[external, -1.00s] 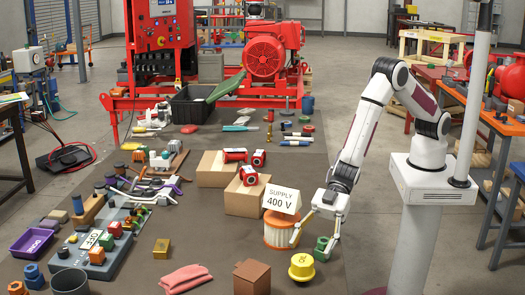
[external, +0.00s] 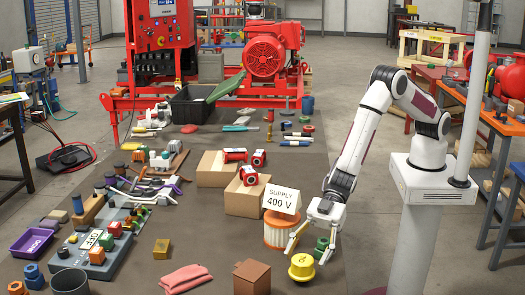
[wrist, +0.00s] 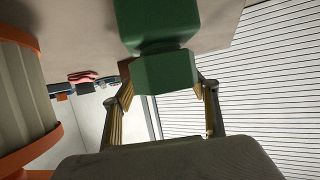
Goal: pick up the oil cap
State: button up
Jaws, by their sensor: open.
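A yellow round cap (external: 301,267) with a raised top stands on the floor mat in the external view; it looks like the oil cap. My gripper (external: 309,257) is open, with its fingers pointing down just behind and around the cap's upper right side; I cannot tell whether they touch it. I cannot make out the yellow cap there.
An orange-rimmed filter (external: 281,231) stands just left of my gripper, and its ribbed side fills the wrist view's left edge (wrist: 22,100). A brown box (external: 252,277) is left of the yellow cap. A 400 V sign (external: 282,200) stands behind.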

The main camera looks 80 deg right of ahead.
aim_at(302, 263)
jog(key=shift+x, duration=1.55)
jog(key=c, duration=1.2)
